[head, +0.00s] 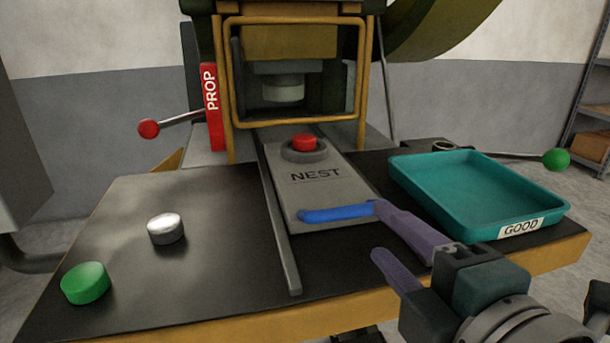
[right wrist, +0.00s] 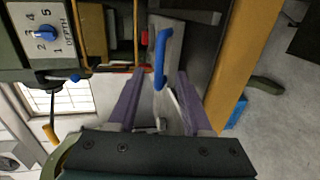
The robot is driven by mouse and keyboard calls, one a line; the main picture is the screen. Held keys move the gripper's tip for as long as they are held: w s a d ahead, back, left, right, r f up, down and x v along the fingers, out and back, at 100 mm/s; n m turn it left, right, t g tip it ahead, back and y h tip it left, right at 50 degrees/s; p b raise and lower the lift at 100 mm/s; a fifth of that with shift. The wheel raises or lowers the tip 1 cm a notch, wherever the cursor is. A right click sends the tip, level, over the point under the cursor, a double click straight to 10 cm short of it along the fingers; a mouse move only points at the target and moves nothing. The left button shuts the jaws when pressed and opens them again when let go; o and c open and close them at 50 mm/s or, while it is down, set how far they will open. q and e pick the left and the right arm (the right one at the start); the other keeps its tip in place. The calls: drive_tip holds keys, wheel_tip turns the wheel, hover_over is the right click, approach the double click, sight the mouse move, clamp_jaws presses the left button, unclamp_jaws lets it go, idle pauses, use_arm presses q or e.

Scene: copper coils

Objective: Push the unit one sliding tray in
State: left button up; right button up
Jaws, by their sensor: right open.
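The sliding tray (head: 325,180) is a grey plate marked NEST, drawn out toward me from under the press on its rails. A red piece (head: 304,142) sits in the dark round nest on it. A blue bar handle (head: 337,214) runs along its front edge; it also shows in the right wrist view (right wrist: 161,55). My right gripper (head: 384,232) is open with purple fingers, one fingertip overlapping the handle's right end in the head view. In the right wrist view the handle's near end appears between the fingertips (right wrist: 161,75); contact is unclear. My left gripper is out of view.
A teal GOOD tray (head: 475,190) stands right of the sliding tray, close to my right gripper. A silver piece (head: 166,229) and a green piece (head: 86,283) lie on the dark table at left.

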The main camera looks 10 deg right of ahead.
sight(361, 213)
drive_tip(key=b+x, duration=0.1)
drive_tip(key=x, duration=0.6)
drive_tip(key=shift+b, duration=0.35)
drive_tip(key=shift+w+f, duration=0.15)
drive_tip(key=shift+w, duration=0.4)
drive_tip(key=c, duration=0.8)
